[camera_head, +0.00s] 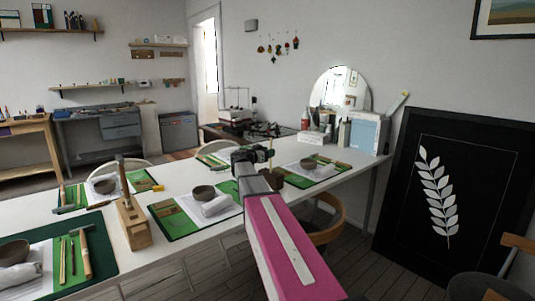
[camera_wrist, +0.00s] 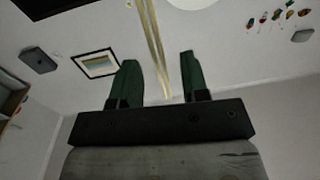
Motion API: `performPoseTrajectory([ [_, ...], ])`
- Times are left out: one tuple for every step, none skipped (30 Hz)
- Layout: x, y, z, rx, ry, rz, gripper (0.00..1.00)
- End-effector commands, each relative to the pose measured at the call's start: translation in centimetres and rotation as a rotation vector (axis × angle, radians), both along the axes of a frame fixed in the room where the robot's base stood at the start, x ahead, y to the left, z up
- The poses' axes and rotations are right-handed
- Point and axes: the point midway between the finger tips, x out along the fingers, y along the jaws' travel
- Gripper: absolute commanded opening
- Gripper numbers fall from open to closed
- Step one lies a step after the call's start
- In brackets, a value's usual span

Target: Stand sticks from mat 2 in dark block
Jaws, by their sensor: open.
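My gripper (camera_head: 262,154) is over the white table in the head view, beside a dark brown block (camera_head: 273,179) that my arm partly hides. A thin pale stick (camera_head: 271,146) rises upright just right of the gripper, above the block; its foot is hidden. In the wrist view my gripper (camera_wrist: 160,78) has its two green fingers apart, with pale sticks (camera_wrist: 156,45) showing between them; contact with the fingers cannot be told. Several green mats lie on the table, a middle one (camera_head: 176,228), a right one (camera_head: 293,181) and a front-left one (camera_head: 105,258); no numbers are readable.
A lighter wooden block (camera_head: 133,225) with an upright tool stands on the table between mats. Grey bowls (camera_head: 203,194) and rolled cloths (camera_head: 216,206) sit on mats. A round mirror (camera_head: 340,88) and boxes stand at the far right end. A chair (camera_head: 328,226) is tucked at the right.

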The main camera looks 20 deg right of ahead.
Motion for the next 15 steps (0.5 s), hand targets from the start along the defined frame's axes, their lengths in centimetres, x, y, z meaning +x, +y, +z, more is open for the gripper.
performPoseTrajectory([
  [-0.2, 0.2, 0.0, 0.0, 0.0, 0.0, 0.41],
  [-0.2, 0.4, 0.0, 0.0, 0.0, 0.0, 0.41],
  [-0.4, 0.6, 0.0, 0.0, 0.0, 0.0, 0.41],
  [-0.5, 0.9, 0.0, 0.0, 0.0, 0.0, 0.41],
  [-0.5, 1.1, 0.0, 0.0, 0.0, 0.001, 0.41],
  [-0.6, 1.3, 0.0, 0.0, 0.0, 0.001, 0.41],
  [-0.7, 1.5, 0.0, 0.0, 0.0, 0.001, 0.41],
  [-0.8, 1.7, 0.0, 0.0, 0.0, 0.002, 0.41],
  [-0.9, 2.0, 0.0, 0.0, 0.0, 0.002, 0.41],
  [-1.0, 2.1, 0.0, 0.0, 0.0, 0.002, 0.41],
  [-1.1, 2.3, 0.0, 0.0, 0.0, 0.001, 0.41],
  [-1.2, 2.5, 0.0, 0.0, 0.0, 0.001, 0.41],
  [-1.3, 2.7, 0.0, 0.0, 0.0, 0.001, 0.41],
  [-1.4, 2.9, 0.0, 0.0, 0.0, 0.0, 0.41],
  [-1.5, 3.1, 0.0, 0.0, 0.0, 0.0, 0.41],
])
